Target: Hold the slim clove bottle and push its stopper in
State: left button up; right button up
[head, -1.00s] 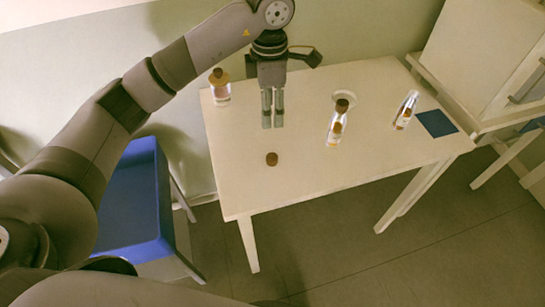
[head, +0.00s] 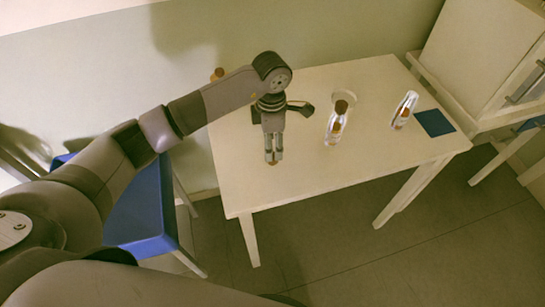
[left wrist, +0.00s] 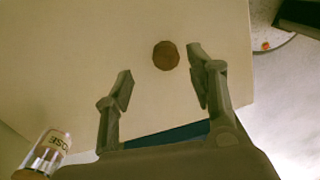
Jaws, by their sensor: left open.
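A round brown stopper (left wrist: 166,55) lies loose on the table. My left gripper (head: 273,161) is over it in the head view, fingers pointing down, and largely hides it. In the left wrist view the fingers (left wrist: 161,82) are apart and empty, with the stopper just ahead of their tips, nearer the right one. A slim clear bottle (head: 404,111) with no stopper showing is at the table's right. Labels are too small in the head view to tell which is clove. My right gripper is not in view.
Behind my left arm a brown stopper top (head: 217,74) shows; its bottle is hidden. A bottle lettered "OSE" (left wrist: 50,152) is at the wrist view's lower left. A dark blue mat (head: 435,122) lies at the table's right end. The table (head: 300,185) is clear in front.

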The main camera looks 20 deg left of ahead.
pick_arm(q)
jog(key=shift+f, duration=0.15)
jog(key=f+p, duration=0.1)
jog(key=f, duration=0.1)
jog(key=s+f+p, duration=0.1)
jog(key=f, duration=0.1)
jog(key=shift+d+f, duration=0.2)
jog(key=shift+w+f, duration=0.1)
jog(key=shift+f, duration=0.15)
jog(key=c, duration=0.9)
